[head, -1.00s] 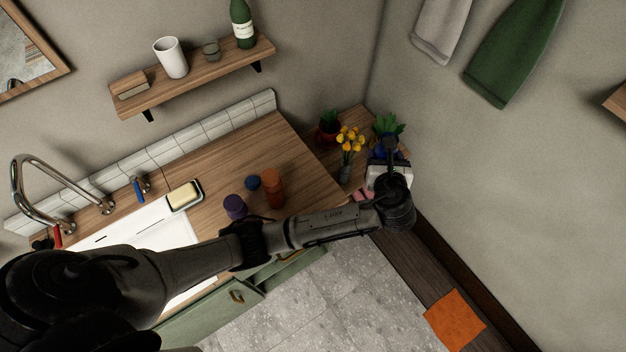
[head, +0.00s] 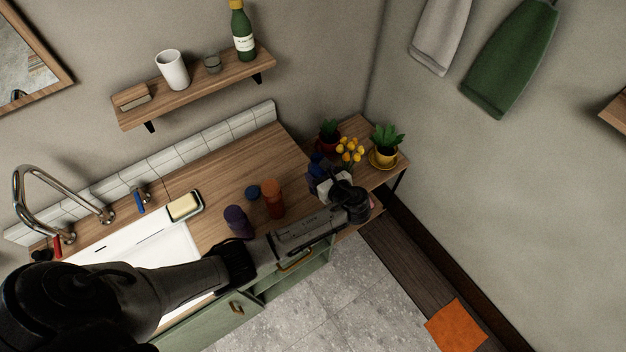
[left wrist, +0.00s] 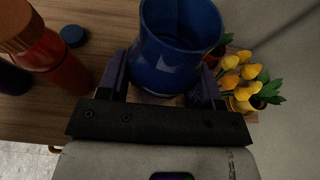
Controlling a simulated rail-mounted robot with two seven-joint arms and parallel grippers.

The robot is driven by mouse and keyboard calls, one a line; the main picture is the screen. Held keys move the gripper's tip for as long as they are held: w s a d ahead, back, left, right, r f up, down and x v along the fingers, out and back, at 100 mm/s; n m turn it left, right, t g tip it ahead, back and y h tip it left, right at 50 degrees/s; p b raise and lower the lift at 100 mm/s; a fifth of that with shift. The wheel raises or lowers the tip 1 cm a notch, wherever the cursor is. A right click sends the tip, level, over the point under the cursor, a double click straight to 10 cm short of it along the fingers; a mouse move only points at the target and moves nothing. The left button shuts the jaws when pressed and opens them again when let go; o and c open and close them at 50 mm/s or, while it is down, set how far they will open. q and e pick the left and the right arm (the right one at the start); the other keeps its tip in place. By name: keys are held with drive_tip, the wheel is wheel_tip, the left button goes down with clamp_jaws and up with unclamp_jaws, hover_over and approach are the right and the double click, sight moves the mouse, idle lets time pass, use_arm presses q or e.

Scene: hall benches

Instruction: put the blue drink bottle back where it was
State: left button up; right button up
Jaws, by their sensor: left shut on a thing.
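My left gripper (head: 322,181) is shut on the blue drink bottle (head: 317,166), near the right end of the wooden counter (head: 228,170). In the left wrist view the bottle (left wrist: 178,45) stands between the two fingers (left wrist: 160,80), its wide rim toward the camera and no lid on it. Its lower part is hidden, so I cannot tell whether it touches anything below. A small round blue cap (head: 253,191) lies on the counter behind the orange-red bottle (head: 274,203). My right gripper is not in view.
A purple bottle (head: 237,220) stands left of the orange-red one. Yellow flowers (head: 350,150), a red-potted plant (head: 328,136) and a yellow-potted plant (head: 384,155) stand on the side table close to my gripper. The counter behind the bottles is clear.

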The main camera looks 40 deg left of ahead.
use_arm(q)
drive_tip(key=shift+s+a+f, duration=0.15)
drive_tip(key=shift+a+f, duration=0.15)
drive_tip(key=shift+a, duration=0.2)
drive_tip(key=shift+s+a+f, duration=0.1)
drive_tip(key=shift+a+f, duration=0.2)
drive_tip(key=shift+a, duration=0.2)
drive_tip(key=shift+f+b, duration=0.4)
drive_tip(key=shift+f, duration=1.6)
drive_tip(key=shift+f, duration=0.1)
drive_tip(key=o, duration=1.1)
